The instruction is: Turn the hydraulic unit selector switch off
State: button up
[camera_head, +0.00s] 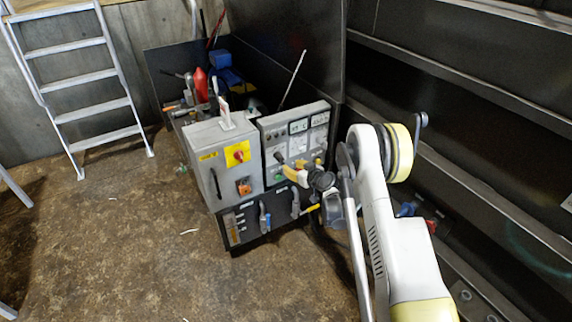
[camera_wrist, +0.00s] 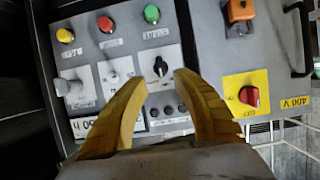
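The grey control panel (camera_head: 318,118) stands in the middle of the head view; it also shows upside down in the wrist view (camera_wrist: 112,55). A black selector switch (camera_wrist: 160,66) on a pale plate lies just ahead of my gripper (camera_wrist: 160,80). The gripper's two yellow fingers are open, with one tip on each side of the switch in the picture. I cannot tell whether they touch it. The switch's label is too blurred to read. In the head view my gripper (camera_head: 292,172) is at the panel's lower part and hides some of it.
Buttons in red (camera_wrist: 65,35), yellow (camera_wrist: 106,24) and green (camera_wrist: 151,14) sit near the switch. The adjoining grey cabinet (camera_head: 205,150) carries a red rotary switch on a yellow plate (camera_wrist: 246,95) and a black handle (camera_wrist: 300,38).

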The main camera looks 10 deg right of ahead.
jog(key=shift+v, duration=1.8)
jog(key=s+a+r+g, duration=0.1)
jog(key=s+r, duration=0.1)
jog(key=r, duration=0.5)
jog(key=s+a+r, duration=0.2)
jog(key=r, duration=0.5)
jog(key=s+a+r+m+g+h, duration=0.1)
jog(key=s+a+r+g, duration=0.1)
jog(key=s+r, duration=0.95)
jog(key=s+d+r+m+g+h, duration=0.1)
jog(key=s+m+g+h, duration=0.1)
jog(key=s, duration=2.6)
jog(key=shift+d+m+g+h, duration=0.3)
jog(key=shift+g+h, duration=0.1)
jog(key=shift+h, duration=0.2)
